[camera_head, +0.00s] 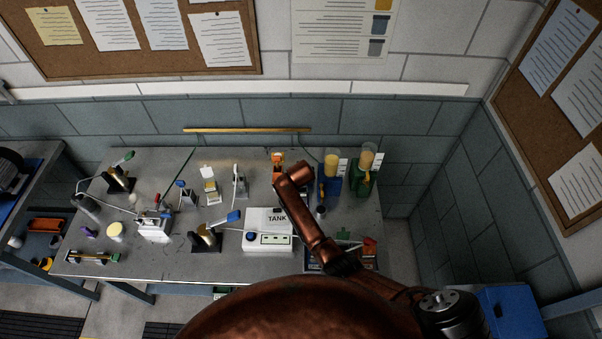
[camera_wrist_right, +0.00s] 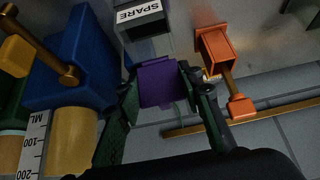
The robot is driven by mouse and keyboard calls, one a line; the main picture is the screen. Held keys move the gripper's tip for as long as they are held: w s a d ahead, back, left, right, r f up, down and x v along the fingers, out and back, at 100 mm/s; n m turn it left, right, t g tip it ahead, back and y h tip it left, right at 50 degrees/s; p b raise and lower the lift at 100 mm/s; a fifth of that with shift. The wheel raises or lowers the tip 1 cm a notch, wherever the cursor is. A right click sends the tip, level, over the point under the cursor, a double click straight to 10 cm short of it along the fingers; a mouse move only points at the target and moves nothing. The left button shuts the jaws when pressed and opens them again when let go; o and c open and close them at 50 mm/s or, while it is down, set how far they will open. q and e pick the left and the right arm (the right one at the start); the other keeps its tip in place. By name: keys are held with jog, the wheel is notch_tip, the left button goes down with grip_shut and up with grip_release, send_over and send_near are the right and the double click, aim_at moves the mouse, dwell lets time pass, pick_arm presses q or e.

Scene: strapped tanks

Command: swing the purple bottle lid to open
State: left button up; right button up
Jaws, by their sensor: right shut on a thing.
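In the right wrist view, the purple lid (camera_wrist_right: 157,83) is a flat purple piece between the two fingers of my right gripper (camera_wrist_right: 158,81). The fingers close on its left and right sides. It sits just in front of a grey box marked SPARE (camera_wrist_right: 141,17). The bottle body and any hinge cannot be made out. In the head view, my right arm reaches over the back middle of the table and hides the purple lid. My left gripper is not in view.
A blue tank (camera_head: 329,188) and a green tank (camera_head: 362,180) with yellow cylinders stand right of my right arm. An orange holder (camera_wrist_right: 215,46) is close to the right finger. A white TANK box (camera_head: 267,243) and several small fixtures cover the table (camera_head: 150,262).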

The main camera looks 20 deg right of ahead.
jog(key=shift+w+d+g+p, duration=0.1)
jog(key=shift+w+g+p, duration=0.1)
jog(key=shift+g+p, duration=0.45)
jog(key=shift+f+g, duration=0.1)
jog(key=shift+g, duration=0.15)
jog(key=o, duration=1.2)
jog(key=v, duration=1.2)
jog(key=shift+d, duration=0.2)
